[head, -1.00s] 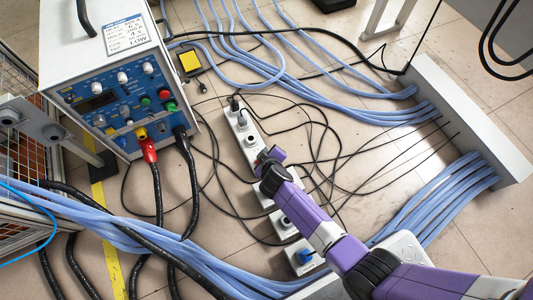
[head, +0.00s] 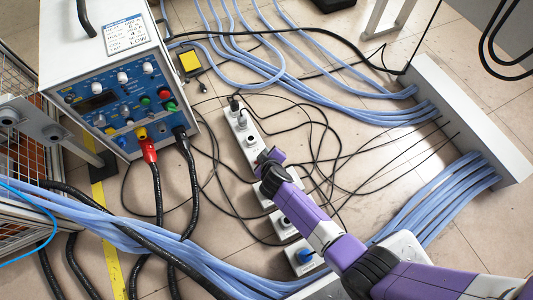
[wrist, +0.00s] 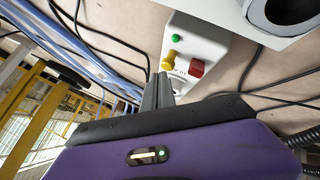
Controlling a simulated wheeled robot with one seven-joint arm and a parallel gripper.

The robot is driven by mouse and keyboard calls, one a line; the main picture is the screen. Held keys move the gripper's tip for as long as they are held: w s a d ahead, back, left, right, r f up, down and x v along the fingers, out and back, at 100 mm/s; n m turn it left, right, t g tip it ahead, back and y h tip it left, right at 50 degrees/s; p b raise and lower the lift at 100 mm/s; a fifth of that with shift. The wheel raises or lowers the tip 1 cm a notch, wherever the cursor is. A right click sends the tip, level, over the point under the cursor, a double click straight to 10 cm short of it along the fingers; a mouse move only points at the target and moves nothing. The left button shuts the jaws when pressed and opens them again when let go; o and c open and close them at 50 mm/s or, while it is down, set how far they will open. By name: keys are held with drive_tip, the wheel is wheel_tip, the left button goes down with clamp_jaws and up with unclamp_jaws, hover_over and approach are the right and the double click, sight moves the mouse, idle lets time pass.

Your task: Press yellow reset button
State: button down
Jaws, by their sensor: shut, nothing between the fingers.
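In the wrist view a small white box (wrist: 205,45) carries a green button (wrist: 175,38), a yellow button (wrist: 170,57) and a red square button (wrist: 196,68). My gripper (wrist: 160,76) is shut and empty. Its fingertips show just below and left of the yellow button in the picture; I cannot tell whether they touch it. I cannot make out this button box in the head view. There, my purple arm reaches over the floor, and its far end (head: 270,162) is above the power strips; the fingertips are not clear.
A white and blue heater unit (head: 105,75) with knobs and thick red and black cables stands at the left. White power strips (head: 243,138), black cords and blue hoses (head: 270,72) cover much of the floor. A grey channel (head: 465,120) stands at the right.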

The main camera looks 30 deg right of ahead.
drive_tip(key=shift+f, duration=0.95)
idle(1.0)
drive_tip(key=shift+s, duration=0.1)
drive_tip(key=shift+r+p, duration=1.2)
drive_tip(key=shift+r, duration=0.2)
wheel_tip(320, 180, up, 5)
drive_tip(key=p, duration=0.4)
idle(0.5)
